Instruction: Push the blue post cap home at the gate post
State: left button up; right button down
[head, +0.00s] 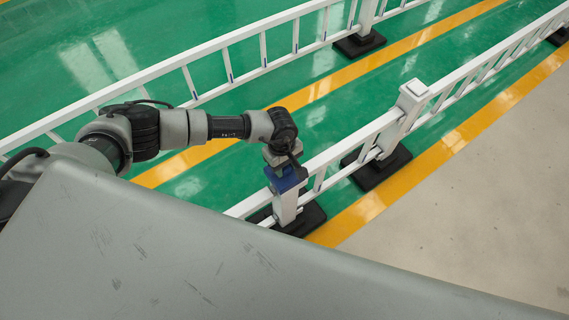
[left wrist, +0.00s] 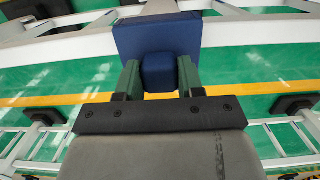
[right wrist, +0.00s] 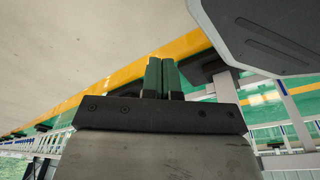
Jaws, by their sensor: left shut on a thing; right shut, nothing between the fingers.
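The blue post cap (head: 286,180) is at the top of a white gate post (head: 286,207) in the head view. My left gripper (head: 281,158) is directly above it. In the left wrist view, the cap shows as a wide blue block (left wrist: 158,32) with a smaller blue knob, and the green fingers of my left gripper (left wrist: 158,72) are shut on the knob. Part of the white post (left wrist: 158,7) shows beyond the cap. I cannot tell whether a gap is left between cap and post. My right gripper (right wrist: 161,78) is shut and empty in the right wrist view.
White railings run from the gate post to a second post with a white cap (head: 412,92). Another white railing (head: 245,75) stands behind. Black foot plates (head: 380,168) rest on the green floor beside yellow lines. Bare grey floor (head: 470,200) is free at the right.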

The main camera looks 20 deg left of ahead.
pick_arm(q)
jog(key=shift+f, duration=0.2)
jog(key=o, duration=1)
jog(key=shift+r, duration=0.3)
jog(key=r, duration=0.3)
jog(key=r+p, duration=0.1)
jog(key=r, duration=0.2)
jog(key=a+r, duration=0.1)
jog(key=r, duration=0.3)
jog(key=shift+w, duration=0.4)
pick_arm(e)
jog(key=s+f, duration=0.2)
jog(key=s, duration=0.1)
jog(key=shift+s+d+f, duration=0.2)
jog(key=shift+d+f, duration=0.05)
jog(key=shift+f, duration=0.15)
